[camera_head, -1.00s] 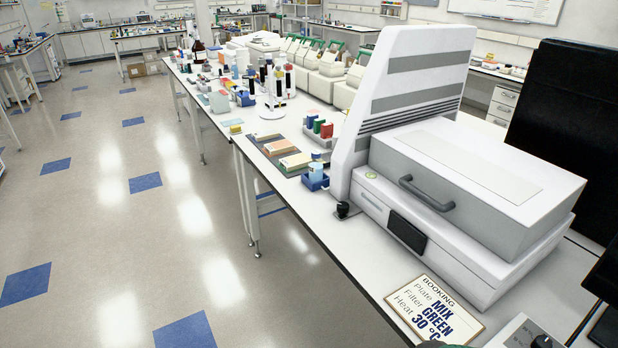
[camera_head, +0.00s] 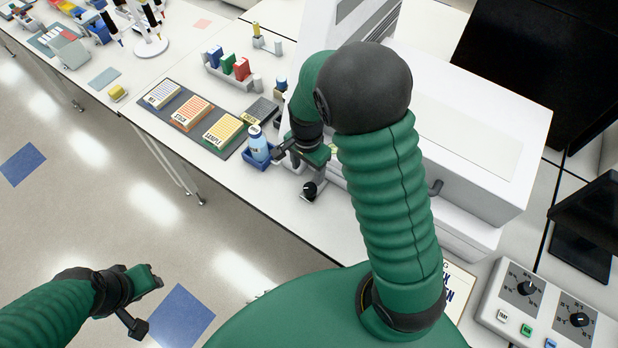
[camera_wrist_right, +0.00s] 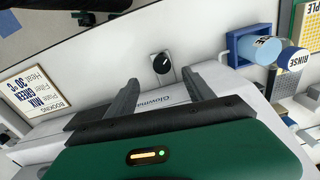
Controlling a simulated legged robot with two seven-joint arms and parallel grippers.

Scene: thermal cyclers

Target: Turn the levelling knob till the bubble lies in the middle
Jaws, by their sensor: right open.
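The black levelling knob (camera_head: 309,190) sits low at the front left foot of the white instrument (camera_head: 470,190), near the bench's front edge. In the right wrist view the knob (camera_wrist_right: 161,63) shows a white pointer line and lies just beyond the fingertips, between the lines of the two fingers. My right gripper (camera_head: 298,168) is open and empty, close above the knob; its fingers (camera_wrist_right: 162,82) are spread in the wrist view. I cannot make out the bubble; my right arm covers much of the instrument's front. My left gripper (camera_head: 148,302) is open and empty over the floor.
A blue holder (camera_head: 252,164) with a blue-white bottle (camera_head: 259,143) stands just left of my right gripper. A dark mat (camera_head: 180,119) with labelled blocks lies farther left. A control box (camera_head: 548,310) and the booking card (camera_wrist_right: 33,80) lie right of the knob in the head view.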

